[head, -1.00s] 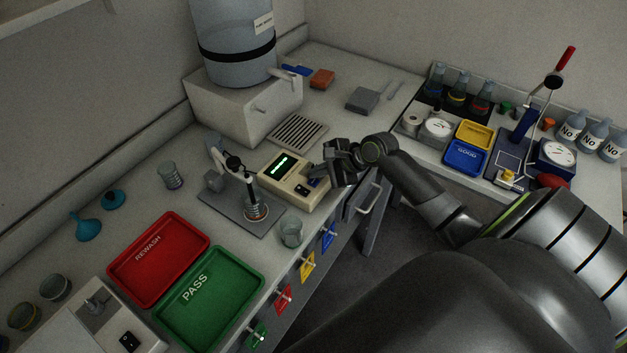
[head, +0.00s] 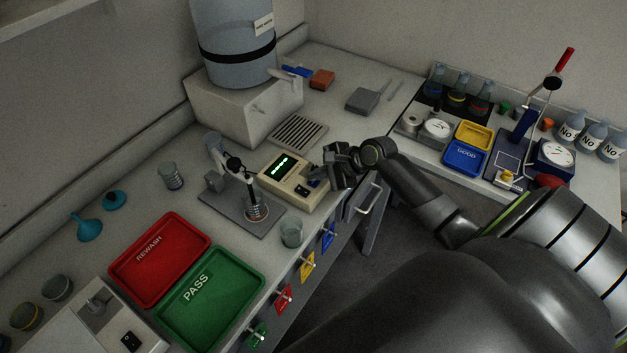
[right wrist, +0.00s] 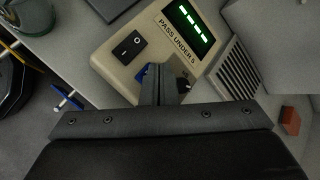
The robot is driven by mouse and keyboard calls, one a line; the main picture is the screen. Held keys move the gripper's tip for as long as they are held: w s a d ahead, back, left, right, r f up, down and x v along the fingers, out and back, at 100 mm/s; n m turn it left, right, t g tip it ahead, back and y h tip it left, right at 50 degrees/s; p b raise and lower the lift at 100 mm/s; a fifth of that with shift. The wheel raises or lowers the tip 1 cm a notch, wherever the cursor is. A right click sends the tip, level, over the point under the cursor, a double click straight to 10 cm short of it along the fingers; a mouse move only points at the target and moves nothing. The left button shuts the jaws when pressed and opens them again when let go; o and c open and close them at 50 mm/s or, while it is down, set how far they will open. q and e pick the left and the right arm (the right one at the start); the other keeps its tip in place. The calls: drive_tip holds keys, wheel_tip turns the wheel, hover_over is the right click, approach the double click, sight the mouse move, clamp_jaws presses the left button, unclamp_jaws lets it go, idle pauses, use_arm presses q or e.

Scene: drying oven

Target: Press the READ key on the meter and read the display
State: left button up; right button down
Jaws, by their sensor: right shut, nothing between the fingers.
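The meter (head: 292,184) is a cream box on the bench, with a green-lit display, a black rocker switch and a blue key. In the right wrist view, the display (right wrist: 188,24) shows several green dashes and no number. The label "PASS UNDER 5" is below it, and the rocker switch (right wrist: 127,46) is to the left. My right gripper (head: 325,180) is shut and empty at the meter's right end. In the right wrist view its fingertips (right wrist: 159,72) are over the blue key (right wrist: 143,74) and partly hide it. I cannot tell whether they touch. My left gripper is not in view.
A probe stand with a beaker (head: 256,207) stands left of the meter, and another beaker (head: 291,233) is in front. A drain grille (head: 297,131) lies behind. Red (head: 122,273) and green (head: 258,268) trays are at the front left.

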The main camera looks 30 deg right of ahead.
sight(318, 184)
drive_tip(key=shift+f, duration=0.45)
idle(0.7)
drive_tip(key=shift+r+p, duration=0.9)
drive_tip(key=shift+p, duration=0.45)
wheel_tip(318, 184, up, 5)
drive_tip(key=p, duration=0.6)
idle(0.3)
